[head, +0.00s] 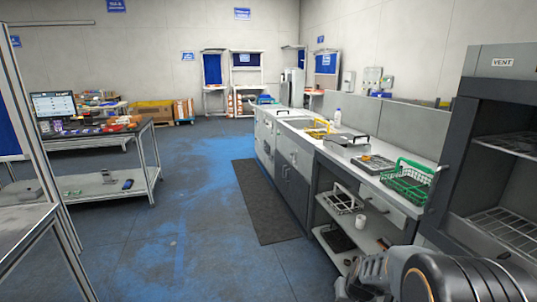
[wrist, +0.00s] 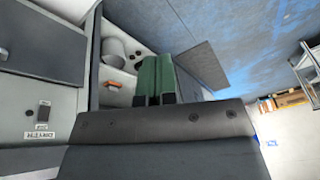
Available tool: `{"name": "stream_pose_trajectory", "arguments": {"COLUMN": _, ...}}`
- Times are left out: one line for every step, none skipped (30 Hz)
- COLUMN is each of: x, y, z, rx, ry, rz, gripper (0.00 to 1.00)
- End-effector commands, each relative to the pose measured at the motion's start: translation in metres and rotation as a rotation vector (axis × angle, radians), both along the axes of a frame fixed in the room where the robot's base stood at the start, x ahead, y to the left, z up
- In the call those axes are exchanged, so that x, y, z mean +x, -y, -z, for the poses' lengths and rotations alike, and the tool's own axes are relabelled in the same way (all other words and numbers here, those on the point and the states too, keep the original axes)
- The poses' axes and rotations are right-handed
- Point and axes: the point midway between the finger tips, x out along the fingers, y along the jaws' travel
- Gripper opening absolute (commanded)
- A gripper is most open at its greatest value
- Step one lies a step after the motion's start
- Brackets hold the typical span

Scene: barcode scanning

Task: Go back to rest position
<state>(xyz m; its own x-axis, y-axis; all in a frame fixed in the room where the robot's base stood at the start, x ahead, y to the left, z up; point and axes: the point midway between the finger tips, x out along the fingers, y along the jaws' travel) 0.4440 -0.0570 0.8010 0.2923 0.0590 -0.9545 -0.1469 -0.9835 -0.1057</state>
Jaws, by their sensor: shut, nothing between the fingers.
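My gripper (wrist: 157,68) shows in the wrist view as two green fingers side by side, closed together with nothing between them. Its dark body fills the lower middle of that view. In the head view, part of my arm (head: 435,277) shows at the bottom right, in front of the lower end of the counter. I cannot clearly make out the fingers there.
A dark vented cabinet (head: 505,125) stands at far right. A metal table (head: 90,180) is at left. The blue-grey floor between is clear around a dark mat (head: 262,200).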

Motion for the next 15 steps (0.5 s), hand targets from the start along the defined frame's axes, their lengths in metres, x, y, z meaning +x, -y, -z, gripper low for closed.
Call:
{"name": "stream_pose_trajectory", "arguments": {"x": -0.025, "y": -0.014, "z": -0.039, "rx": 0.015, "ry": -0.052, "rz": -0.008, "gripper": 0.00}}
{"name": "stream_pose_trajectory", "arguments": {"x": -0.040, "y": -0.020, "z": -0.053, "rx": 0.018, "ry": -0.088, "rz": -0.008, "gripper": 0.00}}
{"name": "stream_pose_trajectory", "arguments": {"x": -0.060, "y": -0.026, "z": -0.072, "rx": 0.016, "ry": -0.130, "rz": -0.010, "gripper": 0.00}}
{"name": "stream_pose_trajectory", "arguments": {"x": -0.073, "y": -0.030, "z": -0.085, "rx": 0.009, "ry": -0.154, "rz": -0.012, "gripper": 0.00}}
{"name": "stream_pose_trajectory", "arguments": {"x": -0.085, "y": -0.033, "z": -0.097, "rx": 0.000, "ry": -0.173, "rz": -0.017, "gripper": 0.00}}
{"name": "stream_pose_trajectory", "arguments": {"x": -0.100, "y": -0.036, "z": -0.113, "rx": -0.015, "ry": -0.189, "rz": -0.025, "gripper": 0.00}}
{"name": "stream_pose_trajectory", "arguments": {"x": -0.109, "y": -0.038, "z": -0.123, "rx": -0.026, "ry": -0.195, "rz": -0.033, "gripper": 0.00}}
{"name": "stream_pose_trajectory", "arguments": {"x": -0.118, "y": -0.040, "z": -0.133, "rx": -0.041, "ry": -0.194, "rz": -0.046, "gripper": 0.00}}
{"name": "stream_pose_trajectory", "arguments": {"x": -0.126, "y": -0.041, "z": -0.146, "rx": -0.058, "ry": -0.184, "rz": -0.066, "gripper": 0.00}}
{"name": "stream_pose_trajectory", "arguments": {"x": -0.131, "y": -0.043, "z": -0.155, "rx": -0.070, "ry": -0.171, "rz": -0.081, "gripper": 0.00}}
{"name": "stream_pose_trajectory", "arguments": {"x": -0.134, "y": -0.044, "z": -0.163, "rx": -0.080, "ry": -0.152, "rz": -0.093, "gripper": 0.00}}
{"name": "stream_pose_trajectory", "arguments": {"x": -0.137, "y": -0.046, "z": -0.174, "rx": -0.091, "ry": -0.120, "rz": -0.106, "gripper": 0.00}}
{"name": "stream_pose_trajectory", "arguments": {"x": -0.138, "y": -0.047, "z": -0.181, "rx": -0.096, "ry": -0.099, "rz": -0.115, "gripper": 0.00}}
{"name": "stream_pose_trajectory", "arguments": {"x": -0.140, "y": -0.049, "z": -0.188, "rx": -0.100, "ry": -0.079, "rz": -0.121, "gripper": 0.00}}
{"name": "stream_pose_trajectory", "arguments": {"x": -0.141, "y": -0.051, "z": -0.196, "rx": -0.101, "ry": -0.053, "rz": -0.127, "gripper": 0.00}}
